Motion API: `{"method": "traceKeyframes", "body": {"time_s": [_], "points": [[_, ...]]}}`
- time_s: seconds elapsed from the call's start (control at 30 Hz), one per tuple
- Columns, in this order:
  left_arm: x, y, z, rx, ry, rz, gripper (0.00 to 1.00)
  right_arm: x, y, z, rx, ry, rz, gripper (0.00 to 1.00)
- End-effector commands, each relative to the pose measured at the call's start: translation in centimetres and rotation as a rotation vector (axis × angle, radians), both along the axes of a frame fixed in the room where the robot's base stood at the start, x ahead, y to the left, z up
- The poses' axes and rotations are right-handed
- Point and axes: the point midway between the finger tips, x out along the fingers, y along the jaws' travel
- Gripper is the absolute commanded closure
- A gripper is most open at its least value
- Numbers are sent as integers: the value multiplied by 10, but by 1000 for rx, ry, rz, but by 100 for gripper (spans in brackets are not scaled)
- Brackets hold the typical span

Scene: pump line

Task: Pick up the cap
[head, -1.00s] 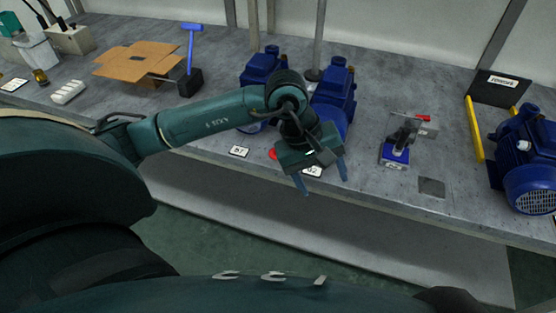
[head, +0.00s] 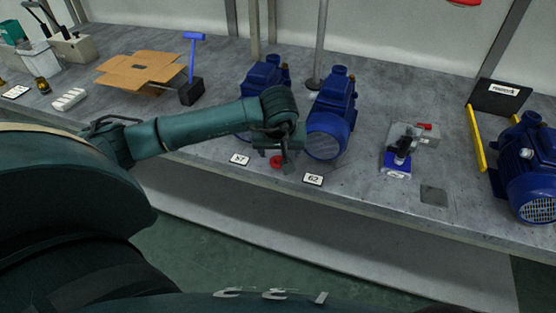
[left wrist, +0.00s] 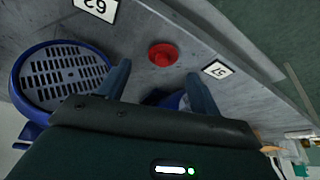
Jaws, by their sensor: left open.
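The red round cap (head: 277,161) lies on the grey bench near its front edge, between two number cards. It also shows in the left wrist view (left wrist: 163,54), whole and upright, just beyond my fingers. My left gripper (left wrist: 157,74) is open and empty, with its two blue fingers on either side of the line toward the cap. In the head view my left gripper (head: 286,160) is right beside the cap, and its fingers are small and partly hard to make out. I cannot see any contact with the cap. My right gripper is not in view.
Two blue pumps (head: 331,130) stand just behind the cap. Number cards (head: 313,179) lie on both sides of it. A blue-and-grey fixture (head: 397,168), a yellow bar (head: 475,138) and another pump (head: 527,170) are to the right. A cardboard piece (head: 140,68) and hammer (head: 191,85) are at left.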

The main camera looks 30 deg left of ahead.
Motion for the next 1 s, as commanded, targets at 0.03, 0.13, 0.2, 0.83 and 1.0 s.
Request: {"method": "traceKeyframes", "body": {"time_s": [0.03, 0.13, 0.2, 0.83, 1.0], "points": [[-1, 2, -8, -1, 5, 2, 36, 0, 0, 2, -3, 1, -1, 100], [2, 6, -23, -1, 5, 1, 36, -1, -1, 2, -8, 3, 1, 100], [5, 7, -31, -2, 2, 1, 36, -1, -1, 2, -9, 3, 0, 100], [8, 9, -37, -1, 0, 0, 61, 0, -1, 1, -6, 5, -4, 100], [8, 9, -37, -1, 0, 0, 75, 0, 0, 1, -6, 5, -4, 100]]}}
